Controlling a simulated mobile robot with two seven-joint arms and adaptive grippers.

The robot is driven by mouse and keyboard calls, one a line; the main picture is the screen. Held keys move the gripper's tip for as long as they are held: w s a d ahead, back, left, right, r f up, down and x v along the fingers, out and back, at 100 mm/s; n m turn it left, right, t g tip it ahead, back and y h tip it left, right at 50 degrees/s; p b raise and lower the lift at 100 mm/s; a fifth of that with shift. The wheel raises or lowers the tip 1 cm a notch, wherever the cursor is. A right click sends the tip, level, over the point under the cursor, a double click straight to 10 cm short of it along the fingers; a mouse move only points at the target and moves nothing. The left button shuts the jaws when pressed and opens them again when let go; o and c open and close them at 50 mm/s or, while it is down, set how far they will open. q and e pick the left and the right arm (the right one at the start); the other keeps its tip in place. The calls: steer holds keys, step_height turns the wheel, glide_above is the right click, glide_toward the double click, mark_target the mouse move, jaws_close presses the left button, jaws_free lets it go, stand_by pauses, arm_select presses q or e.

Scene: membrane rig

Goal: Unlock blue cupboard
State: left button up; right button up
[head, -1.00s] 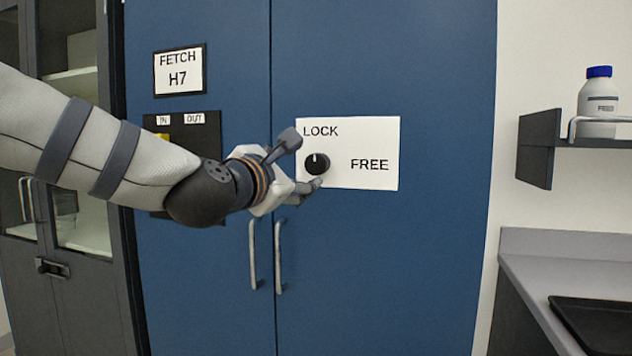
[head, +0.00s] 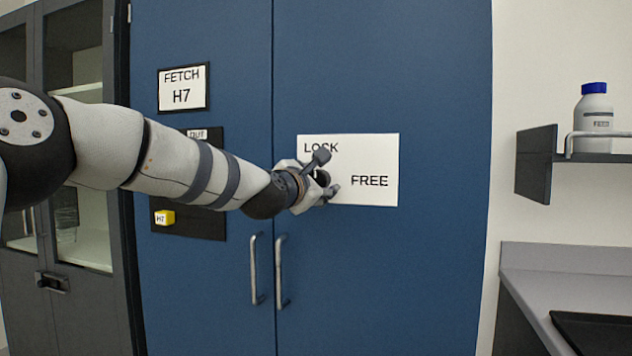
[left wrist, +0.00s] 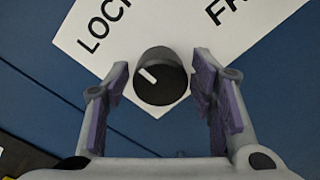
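The blue cupboard (head: 400,270) stands ahead with both doors shut. A white plate (head: 360,150) on its right door reads LOCK and FREE. The round black knob (left wrist: 168,88) on the plate has a white mark pointing toward LOCK in the left wrist view. My left gripper (head: 326,174) is at the knob, which it largely hides in the head view. In the left wrist view its fingers (left wrist: 162,80) are open, one on each side of the knob, with no clear grip on it. My right gripper is not in view.
Two vertical handles (head: 280,272) sit below the plate. A FETCH H7 sign (head: 183,88) and a dark board (head: 210,222) with a yellow H7 block (head: 164,217) are on the left door. A shelf with a bottle (head: 594,110) and a counter (head: 540,285) stand right.

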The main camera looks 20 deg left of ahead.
arm_select(q)
steer(key=c, duration=0.7)
steer(key=shift+c, duration=0.2)
steer(key=shift+m, duration=0.3)
steer(key=m, duration=1.1)
steer(key=shift+m, duration=0.3)
steer(key=m, duration=0.5)
steer(key=shift+m, duration=0.4)
